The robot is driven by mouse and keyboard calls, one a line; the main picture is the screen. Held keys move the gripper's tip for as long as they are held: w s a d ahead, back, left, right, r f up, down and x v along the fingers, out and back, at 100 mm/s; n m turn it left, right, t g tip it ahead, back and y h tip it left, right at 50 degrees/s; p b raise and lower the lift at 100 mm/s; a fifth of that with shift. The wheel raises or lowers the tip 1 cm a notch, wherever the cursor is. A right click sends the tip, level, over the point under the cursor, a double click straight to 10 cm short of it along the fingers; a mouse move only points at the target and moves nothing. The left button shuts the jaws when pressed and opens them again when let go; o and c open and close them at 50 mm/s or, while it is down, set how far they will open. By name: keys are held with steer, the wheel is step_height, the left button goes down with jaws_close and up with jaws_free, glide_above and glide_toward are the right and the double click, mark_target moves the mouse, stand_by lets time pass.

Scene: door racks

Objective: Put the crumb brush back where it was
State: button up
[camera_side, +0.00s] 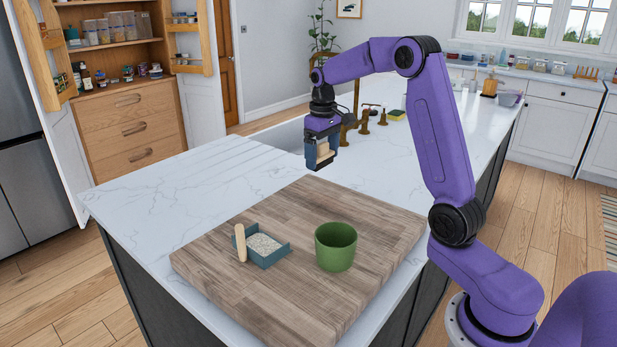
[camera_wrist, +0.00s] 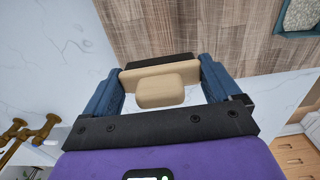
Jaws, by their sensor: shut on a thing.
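My gripper (camera_side: 321,158) is in the air over the white countertop, beyond the far edge of the cutting board. It is shut on the crumb brush (camera_side: 324,150), a pale wooden block. In the wrist view, the brush (camera_wrist: 166,88) sits between the two blue fingers of my gripper (camera_wrist: 161,87), with a dark strip, perhaps bristles, along its far side. A blue-grey dustpan (camera_side: 283,254) with a pale wooden handle and light crumbs in it lies on the board. Its corner also shows at the top right of the wrist view (camera_wrist: 280,28).
The thick wooden cutting board (camera_side: 300,305) lies on the island countertop (camera_side: 150,205). A green cup (camera_side: 336,248) stands on it, right of the dustpan. A sink with brass taps (camera_side: 364,122) and a sponge (camera_side: 397,115) are behind my gripper. The countertop's left part is clear.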

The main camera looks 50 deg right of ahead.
glide_above(308, 188)
step_height(308, 188, down, 6)
steer(key=shift+s+f, duration=0.15)
steer(key=shift+f, duration=0.05)
steer(key=shift+d+f, duration=0.1)
steer(key=shift+f, duration=1.55)
steer(key=shift+f, duration=0.2)
steer(key=o, duration=0.8)
steer(key=shift+c, duration=0.2)
steer(key=shift+r, duration=0.15)
